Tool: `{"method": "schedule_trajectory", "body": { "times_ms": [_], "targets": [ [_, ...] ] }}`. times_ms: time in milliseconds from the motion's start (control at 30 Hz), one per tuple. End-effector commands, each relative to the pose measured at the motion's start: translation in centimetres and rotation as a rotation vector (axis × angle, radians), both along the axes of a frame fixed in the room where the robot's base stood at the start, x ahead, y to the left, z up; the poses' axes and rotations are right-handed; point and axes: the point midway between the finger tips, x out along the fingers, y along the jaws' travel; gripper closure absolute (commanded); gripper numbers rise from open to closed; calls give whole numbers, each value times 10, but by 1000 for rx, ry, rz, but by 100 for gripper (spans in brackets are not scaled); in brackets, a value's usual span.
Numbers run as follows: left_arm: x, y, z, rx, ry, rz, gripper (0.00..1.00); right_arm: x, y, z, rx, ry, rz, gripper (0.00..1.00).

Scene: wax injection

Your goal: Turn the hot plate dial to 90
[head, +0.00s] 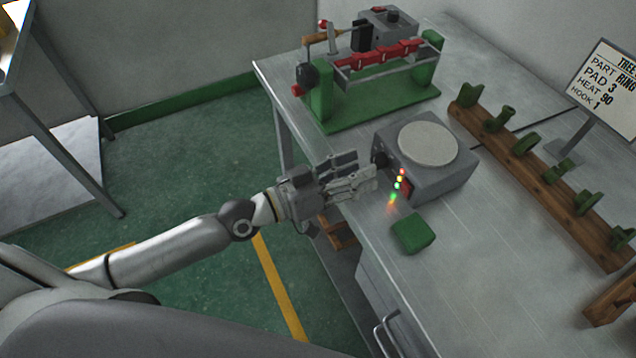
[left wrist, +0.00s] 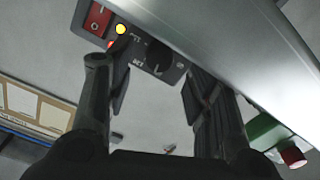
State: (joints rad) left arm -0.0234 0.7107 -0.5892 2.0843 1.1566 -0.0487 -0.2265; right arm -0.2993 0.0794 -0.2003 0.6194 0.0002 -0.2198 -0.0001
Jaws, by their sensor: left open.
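The hot plate (head: 440,180) is a grey box with a round pale top, standing on the metal bench. Its front panel carries a black dial (head: 380,158) and a column of lit red, yellow and green lamps. In the left wrist view the dial (left wrist: 159,56) shows between my fingers, beside a red switch (left wrist: 97,19); its setting is too small to read. My left gripper (head: 368,180) is open in front of the panel, and its fingers (left wrist: 155,95) lie on either side of the dial, with no clear contact. My right gripper is not in view.
A green block (head: 413,233) lies on the bench near the hot plate. A green-based machine with red clamps (head: 385,55) stands behind. A wooden rack (head: 545,180) with green pieces is at right, near a sign (head: 608,80) reading "HEAT 90".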

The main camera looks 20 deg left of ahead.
Motion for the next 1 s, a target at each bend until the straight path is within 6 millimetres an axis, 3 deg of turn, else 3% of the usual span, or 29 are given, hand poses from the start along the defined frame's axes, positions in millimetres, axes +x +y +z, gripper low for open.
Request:
{"method": "schedule_trajectory", "body": {
  "times_ms": [600,1000],
  "targets": [
    [-53,53,-1,3,3,1,51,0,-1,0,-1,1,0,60],
    [-63,63,0,-1,0,0,51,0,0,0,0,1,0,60]
  ]
}}
